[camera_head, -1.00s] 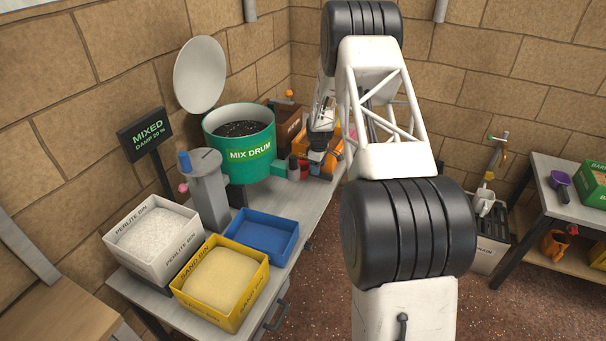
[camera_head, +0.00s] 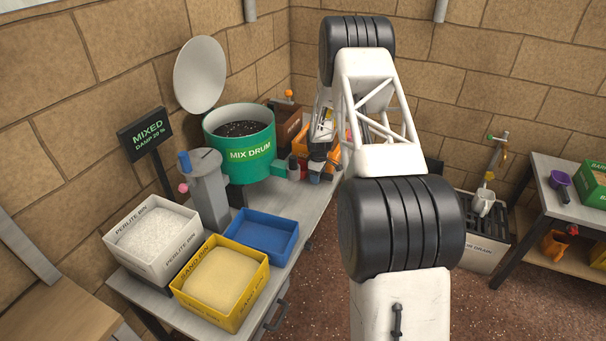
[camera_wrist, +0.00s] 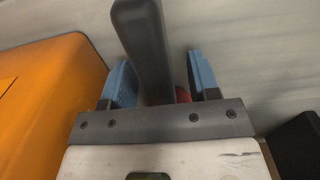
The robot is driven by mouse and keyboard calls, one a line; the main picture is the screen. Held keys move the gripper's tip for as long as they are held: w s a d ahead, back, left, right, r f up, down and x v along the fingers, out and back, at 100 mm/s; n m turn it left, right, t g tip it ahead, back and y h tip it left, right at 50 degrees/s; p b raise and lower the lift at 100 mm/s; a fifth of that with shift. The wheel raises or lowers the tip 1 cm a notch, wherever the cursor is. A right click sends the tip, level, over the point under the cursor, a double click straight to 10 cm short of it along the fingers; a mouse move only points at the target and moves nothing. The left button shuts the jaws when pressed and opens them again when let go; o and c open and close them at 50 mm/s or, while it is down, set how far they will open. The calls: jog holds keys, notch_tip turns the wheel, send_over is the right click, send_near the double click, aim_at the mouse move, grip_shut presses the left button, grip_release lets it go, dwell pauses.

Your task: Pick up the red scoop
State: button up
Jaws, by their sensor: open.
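My gripper (camera_wrist: 162,75) is open in the wrist view, its two blue fingers apart. A dark grey bar (camera_wrist: 145,40) runs between the fingers, with a visible gap on the right; I cannot tell if it touches the left finger. A small red patch (camera_wrist: 183,94) shows beside the bar near the gripper's base; it may be the red scoop, mostly hidden by the bar and gripper. In the head view my gripper (camera_head: 315,175) is low at the bench's far end, right of a small red thing (camera_head: 304,168) by the drum outlet.
An orange bin (camera_wrist: 50,95) stands close left of my gripper in the wrist view. A black object (camera_wrist: 298,145) is at lower right. The green mix drum (camera_head: 240,172), blue tray (camera_head: 268,231), yellow sand bin (camera_head: 222,314) and white perlite bin (camera_head: 152,261) are on the bench.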

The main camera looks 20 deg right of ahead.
jog(key=c, duration=1)
jog(key=shift+r, duration=0.15)
jog(key=shift+r, duration=0.4)
notch_tip(320, 180, up, 3)
jog(key=shift+f, duration=0.1)
jog(key=s+a, duration=0.1)
jog(key=s, duration=0.4)
jog(key=s+a, duration=0.2)
jog(key=s, duration=0.3)
jog(key=s+a+r, duration=0.1)
jog(key=s, duration=0.4)
jog(key=shift+s+a+r, duration=0.1)
jog(key=shift+s+a, duration=0.05)
jog(key=shift+s, duration=0.05)
